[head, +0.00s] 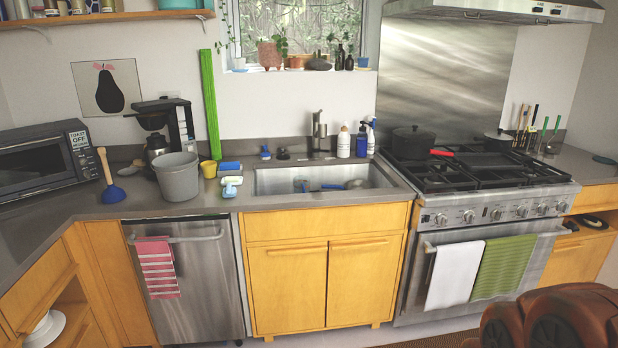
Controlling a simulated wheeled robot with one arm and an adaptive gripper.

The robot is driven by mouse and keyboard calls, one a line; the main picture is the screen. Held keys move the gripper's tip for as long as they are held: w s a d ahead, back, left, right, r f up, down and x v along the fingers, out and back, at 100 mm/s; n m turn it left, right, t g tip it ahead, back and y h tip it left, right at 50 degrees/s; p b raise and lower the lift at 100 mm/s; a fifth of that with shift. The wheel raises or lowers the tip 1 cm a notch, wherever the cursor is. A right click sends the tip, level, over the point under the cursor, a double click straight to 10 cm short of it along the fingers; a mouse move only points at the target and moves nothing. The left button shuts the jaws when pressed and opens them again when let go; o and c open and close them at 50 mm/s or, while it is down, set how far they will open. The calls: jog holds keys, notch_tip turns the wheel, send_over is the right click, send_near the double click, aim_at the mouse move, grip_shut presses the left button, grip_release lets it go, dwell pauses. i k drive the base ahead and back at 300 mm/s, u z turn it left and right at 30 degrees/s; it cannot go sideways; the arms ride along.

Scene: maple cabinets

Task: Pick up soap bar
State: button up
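No object is plainly recognisable as the soap bar. On the counter left of the sink, a small pale block (231,181) lies just above a white piece with blue edges (229,191). Either could be soap, but they are too small to tell. A blue block (230,166), perhaps a sponge, lies behind them. My gripper is not in view.
A grey bucket (177,180) and a yellow cup (208,169) stand left of these pieces. The sink (325,178) holds blue-handled items. Bottles (343,142) stand behind it. Brown rounded shapes (560,318) fill the lower right corner. The counter front (160,207) is clear.

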aim_at(234, 180)
jog(key=u, duration=0.2)
jog(key=i, duration=1.75)
jog(key=u, duration=1.25)
jog(key=i, duration=1.25)
jog(key=u, duration=0.8)
